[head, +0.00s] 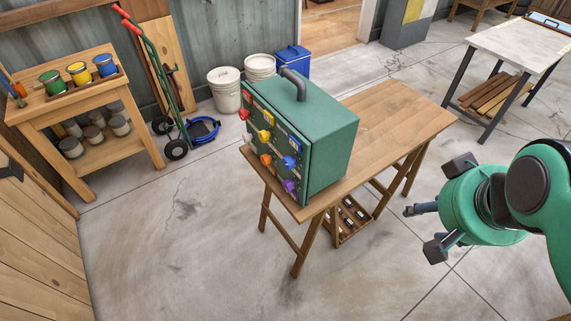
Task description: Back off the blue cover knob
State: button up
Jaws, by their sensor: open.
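A green box (325,135) with a dark handle on top stands on a wooden table (392,115). Its front panel faces left and carries several coloured knobs. The blue knob (290,162) is on the right part of the panel, just above a purple knob (290,186). A yellow knob (264,136), an orange knob (266,159) and red knobs (244,114) are to its left. My gripper (420,229) is open and empty at the right, in front of the table and well apart from the box. The blue knob's thread is too small to see.
A wooden bench (115,95) with paint cans stands at the left. A hand truck (160,75), white buckets (224,90) and a blue bin (293,62) are along the back wall. A light-topped table (520,50) is at the far right. The floor (180,240) in front is clear.

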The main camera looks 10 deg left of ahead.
jog(key=w+a+f+n+g+h+p, duration=0.25)
jog(key=w+a+h+p, duration=0.25)
jog(key=w+a, duration=0.35)
jog(key=w+a+f+n+g+h+p, duration=0.2)
jog(key=w+a+f+n+h+p, duration=0.15)
jog(key=w+a+p, duration=0.4)
jog(key=w+a+f+n+t+h+p, duration=0.1)
jog(key=w+a+f+n+t+h, duration=0.1)
jog(key=a+f, duration=0.35)
jog(key=w+a+f+n+t+h+p, duration=0.2)
jog(key=a+t+h, duration=0.1)
jog(key=a, duration=0.6)
jog(key=n+t+p, duration=0.3)
jog(key=n+t, duration=0.3)
jog(key=t, duration=0.1)
send_near(285, 165)
jog(key=s+a, duration=0.1)
jog(key=s+a+r, duration=0.1)
jog(key=s, duration=0.1)
jog(key=shift+a+y, duration=0.2)
jog(key=shift+y, duration=0.15)
jog(key=shift+w+d, duration=0.1)
jog(key=p+x, duration=0.2)
jog(key=x, duration=1.1)
jog(key=shift+w+d+f, duration=0.15)
jog(key=shift+w+d, duration=0.1)
jog(key=shift+d, duration=0.05)
